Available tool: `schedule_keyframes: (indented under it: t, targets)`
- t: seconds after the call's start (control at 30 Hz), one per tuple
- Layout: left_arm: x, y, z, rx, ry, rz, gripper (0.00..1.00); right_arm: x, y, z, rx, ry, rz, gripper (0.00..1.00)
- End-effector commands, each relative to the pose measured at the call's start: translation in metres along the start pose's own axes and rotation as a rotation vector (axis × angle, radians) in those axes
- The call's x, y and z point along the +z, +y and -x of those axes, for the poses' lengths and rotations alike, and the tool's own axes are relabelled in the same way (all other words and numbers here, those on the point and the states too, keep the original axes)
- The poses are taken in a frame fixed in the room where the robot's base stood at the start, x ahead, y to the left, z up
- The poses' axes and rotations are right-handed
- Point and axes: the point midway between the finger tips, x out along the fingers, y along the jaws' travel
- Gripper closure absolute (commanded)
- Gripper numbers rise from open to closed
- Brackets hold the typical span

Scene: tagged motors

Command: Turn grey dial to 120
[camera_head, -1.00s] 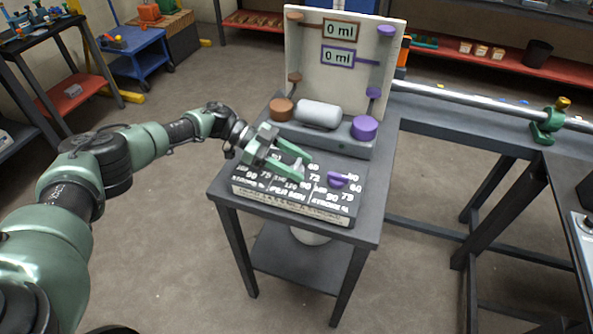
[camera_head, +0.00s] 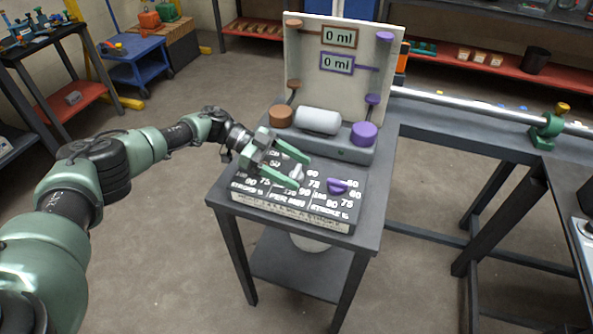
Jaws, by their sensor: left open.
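A dial panel (camera_head: 290,211) with white numbers lies at the front of a small dark table. The grey dial (camera_head: 296,172) shows as a small pale shape near the panel's middle, between the tips of my left gripper (camera_head: 301,173). The gripper is open, its green fingers on either side of the dial; I cannot tell whether they touch it. A purple dial (camera_head: 338,186) sits to the right on the same panel. The numbers by the grey dial are partly hidden by the fingers, and its setting cannot be read. My right gripper is not in view.
Behind the panel stand a brown knob (camera_head: 280,117), a grey cylinder (camera_head: 318,120) and a purple knob (camera_head: 364,133). An upright board (camera_head: 339,87) shows two "0 ml" labels. A metal rail (camera_head: 470,105) runs to the right.

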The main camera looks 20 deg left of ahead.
Motion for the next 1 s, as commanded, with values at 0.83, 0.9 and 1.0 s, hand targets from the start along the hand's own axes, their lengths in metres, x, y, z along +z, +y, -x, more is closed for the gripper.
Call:
schedule_keyframes:
  t: [0.83,0.9,1.0]
  targets:
    - [0.000,0.000,0.069,0.000,0.000,0.000,0.29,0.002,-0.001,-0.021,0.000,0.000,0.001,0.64]
    - [0.000,0.000,0.069,0.000,0.000,0.000,0.29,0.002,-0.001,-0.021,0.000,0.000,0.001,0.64]
    - [0.000,0.000,0.069,0.000,0.000,0.000,0.29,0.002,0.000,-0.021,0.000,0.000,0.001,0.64]
